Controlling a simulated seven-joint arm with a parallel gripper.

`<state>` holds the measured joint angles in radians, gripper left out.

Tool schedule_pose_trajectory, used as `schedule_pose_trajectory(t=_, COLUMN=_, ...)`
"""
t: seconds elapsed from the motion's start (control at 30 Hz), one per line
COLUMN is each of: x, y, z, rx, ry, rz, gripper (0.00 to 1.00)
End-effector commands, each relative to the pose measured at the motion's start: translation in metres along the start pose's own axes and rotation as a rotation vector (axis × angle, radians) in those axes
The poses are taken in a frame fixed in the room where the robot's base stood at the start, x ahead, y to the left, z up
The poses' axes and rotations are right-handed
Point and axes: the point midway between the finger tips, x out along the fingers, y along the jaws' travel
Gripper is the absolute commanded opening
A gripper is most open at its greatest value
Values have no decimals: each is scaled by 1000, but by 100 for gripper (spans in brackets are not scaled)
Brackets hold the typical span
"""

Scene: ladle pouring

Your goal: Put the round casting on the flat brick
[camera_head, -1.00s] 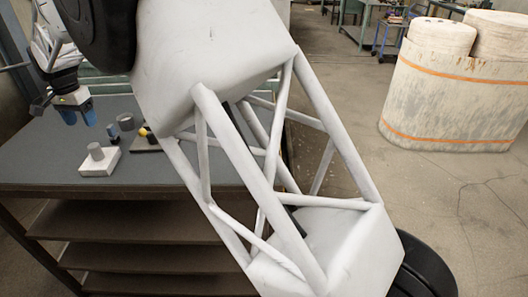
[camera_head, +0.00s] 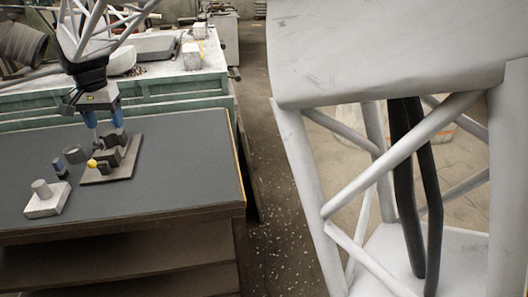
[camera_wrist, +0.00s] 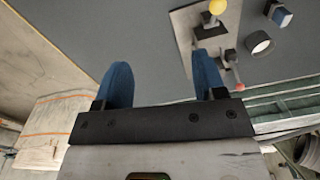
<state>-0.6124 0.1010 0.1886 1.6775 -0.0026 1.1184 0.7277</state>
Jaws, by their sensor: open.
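A small grey cylinder (camera_head: 41,188), which looks like the round casting, stands upright on the pale flat brick (camera_head: 45,203) at the left front of the dark table. Both are out of the wrist view. My gripper (camera_head: 103,125) points down over the far part of the table, at a clamp fixture, away from the brick. Its two blue fingers are apart, with nothing held between them; they also show in the wrist view (camera_wrist: 160,82). I cannot tell whether the fingers touch the fixture.
The clamp fixture has a grey plate (camera_head: 96,179) and a yellow knob (camera_head: 92,163); a red knob (camera_wrist: 239,87) shows in the wrist view. A grey round cup-like piece (camera_head: 74,153) and a small dark block (camera_head: 59,169) stand between fixture and brick. The table's right side (camera_head: 190,170) is clear.

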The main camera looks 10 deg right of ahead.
Motion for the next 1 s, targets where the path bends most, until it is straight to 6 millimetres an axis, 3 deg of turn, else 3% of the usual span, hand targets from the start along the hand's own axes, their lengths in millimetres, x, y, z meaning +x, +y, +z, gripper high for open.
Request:
schedule_pose_trajectory(t=0.03, x=-13, y=22, z=2, rx=1, ry=12, rz=-9, gripper=64)
schedule_pose_trajectory(t=0.1, x=-20, y=49, z=5, rx=-3, ry=20, rz=-12, gripper=64)
schedule_pose_trajectory(t=0.37, x=-37, y=147, z=25, rx=-18, ry=46, rz=-19, gripper=64)
schedule_pose_trajectory(t=0.67, x=-43, y=251, z=66, rx=-34, ry=76, rz=-20, gripper=64)
schedule_pose_trajectory(t=1.0, x=-36, y=352, z=130, rx=-53, ry=114, rz=-13, gripper=64)
